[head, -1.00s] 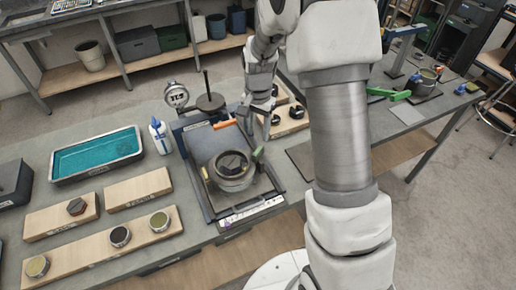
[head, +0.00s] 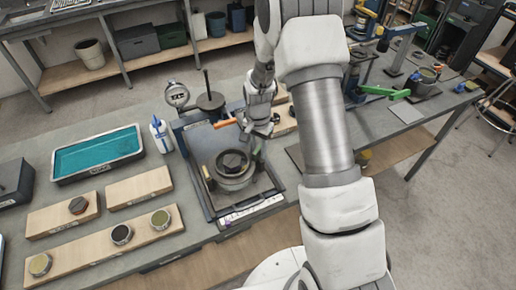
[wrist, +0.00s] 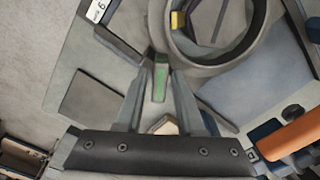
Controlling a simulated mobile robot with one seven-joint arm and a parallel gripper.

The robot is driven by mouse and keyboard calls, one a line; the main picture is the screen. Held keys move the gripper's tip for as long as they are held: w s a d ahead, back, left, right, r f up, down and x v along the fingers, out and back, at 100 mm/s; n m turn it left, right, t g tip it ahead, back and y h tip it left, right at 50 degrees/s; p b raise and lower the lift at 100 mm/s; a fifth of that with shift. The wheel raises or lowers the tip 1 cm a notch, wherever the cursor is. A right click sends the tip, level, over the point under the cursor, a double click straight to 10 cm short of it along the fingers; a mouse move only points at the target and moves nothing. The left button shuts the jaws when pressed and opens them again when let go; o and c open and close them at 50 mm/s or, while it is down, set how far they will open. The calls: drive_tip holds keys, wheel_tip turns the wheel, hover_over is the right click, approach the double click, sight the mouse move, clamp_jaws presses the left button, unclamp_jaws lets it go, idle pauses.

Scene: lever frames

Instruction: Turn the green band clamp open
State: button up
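The green band clamp lever (head: 259,152) stands at the right side of a round metal pot (head: 233,170) in a grey fixture tray. In the wrist view the green lever (wrist: 160,77) is a short upright-looking bar beside the ring's rim. My gripper (head: 258,137) is over the right rear of the pot, close to the lever. In the wrist view my gripper (wrist: 161,72) has its fingers apart, with the lever showing between the tips. Small gaps seem to show; contact cannot be told. My gripper partly hides the lever in the head view.
An orange handle (head: 224,123) lies behind the pot, and a yellow tab (wrist: 178,21) sits on the ring. A dial gauge (head: 176,95), bottle (head: 160,135) and teal-filled tray (head: 97,155) stand left. Another green lever (head: 385,92) is at the far right.

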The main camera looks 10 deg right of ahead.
clamp_jaws()
drive_tip(key=n+b, duration=0.2)
drive_tip(key=shift+f+n, duration=0.1)
drive_tip(key=shift+n, duration=0.3)
drive_tip(key=n+b, duration=0.1)
drive_tip(key=n, duration=0.1)
drive_tip(key=shift+n+b, duration=0.3)
drive_tip(key=shift+b, duration=0.1)
drive_tip(key=n+b, duration=0.1)
drive_tip(key=n, duration=0.4)
drive_tip(key=shift+d+n+b, duration=0.15)
drive_tip(key=shift+n+b, duration=0.15)
drive_tip(key=shift+b, duration=0.05)
drive_tip(key=shift+o, duration=1.4)
unclamp_jaws()
